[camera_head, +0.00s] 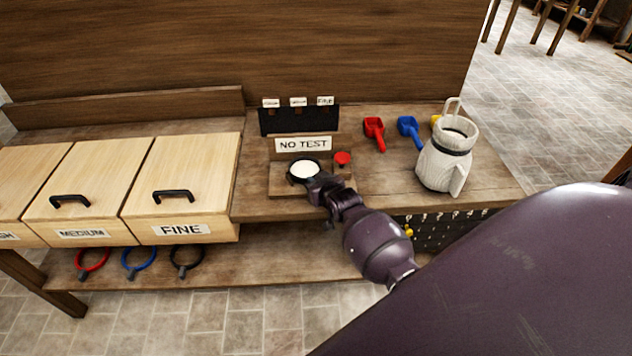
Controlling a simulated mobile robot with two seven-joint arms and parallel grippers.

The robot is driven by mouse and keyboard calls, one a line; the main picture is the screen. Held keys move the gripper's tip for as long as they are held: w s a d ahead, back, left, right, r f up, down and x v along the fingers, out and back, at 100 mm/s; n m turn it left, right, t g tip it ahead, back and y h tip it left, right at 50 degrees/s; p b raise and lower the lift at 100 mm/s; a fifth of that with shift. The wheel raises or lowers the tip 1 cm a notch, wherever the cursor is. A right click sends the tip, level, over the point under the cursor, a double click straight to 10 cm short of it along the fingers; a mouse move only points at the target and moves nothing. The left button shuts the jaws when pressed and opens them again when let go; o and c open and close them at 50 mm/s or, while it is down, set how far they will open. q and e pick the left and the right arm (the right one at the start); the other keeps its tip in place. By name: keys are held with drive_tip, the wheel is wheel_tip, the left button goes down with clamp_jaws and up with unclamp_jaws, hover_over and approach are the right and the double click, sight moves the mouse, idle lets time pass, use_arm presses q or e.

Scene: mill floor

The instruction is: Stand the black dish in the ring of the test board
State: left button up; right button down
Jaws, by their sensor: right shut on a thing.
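The black dish (291,178) has a dark rim around a white, round filling. It is over the wooden test board (281,190), in front of the "NO TEST" sign (303,144). My right gripper (321,186) is shut on the dish at its near right side. The dish looks about level. The ring of the board cannot be made out under the dish and gripper, and I cannot tell whether the dish rests in it or is held just above. My left gripper is not in view.
A red button (342,158) sits right of the dish. Red (374,134) and blue (410,131) scoops and a white jug (444,163) stand further right. Wooden drawers (181,181) are at the left. Several ringed tools, one red (92,266), lie on the lower shelf.

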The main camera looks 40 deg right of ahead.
idle(0.3)
drive_tip(key=c, duration=1)
unclamp_jaws()
drive_tip(key=p+v, duration=0.1)
drive_tip(key=v, duration=1)
drive_tip(key=shift+w, duration=0.1)
